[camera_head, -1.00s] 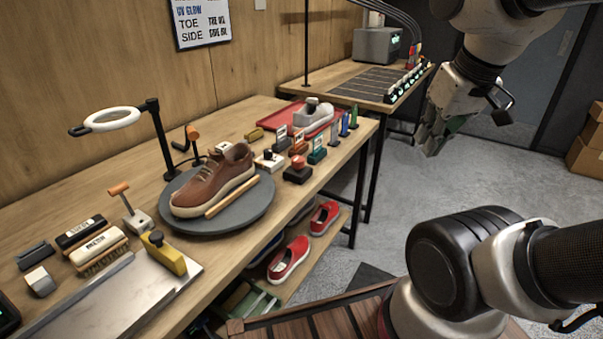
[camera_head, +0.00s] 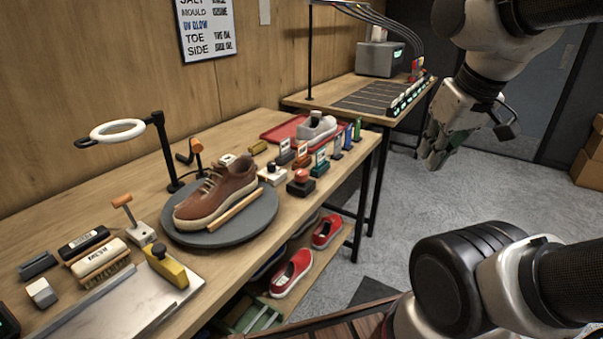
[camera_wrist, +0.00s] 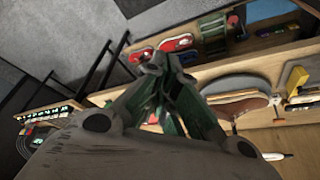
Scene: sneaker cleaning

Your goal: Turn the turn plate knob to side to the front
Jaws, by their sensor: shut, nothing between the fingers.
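The grey round turn plate (camera_head: 262,219) lies on the wooden table with a brown sneaker (camera_head: 217,190) on it. A wooden bar (camera_head: 236,211) lies along the plate's front right side, beside the sole. A knob is not clearly distinguishable; two orange-topped levers stand near the plate, one at its left (camera_head: 122,200) and one behind it (camera_head: 196,146). My gripper (camera_head: 432,162) is shut and empty, hanging over the floor right of the table, well apart from the plate. In the wrist view my gripper (camera_wrist: 158,65) points toward the table, and part of the plate (camera_wrist: 236,84) shows beyond it.
A ring lamp (camera_head: 117,131) on a black post stands behind the plate. A red button box (camera_head: 300,183) and several small bottles stand to its right. Brushes and a yellow block (camera_head: 167,266) lie at the left front. Red shoes (camera_head: 292,273) sit on the lower shelf.

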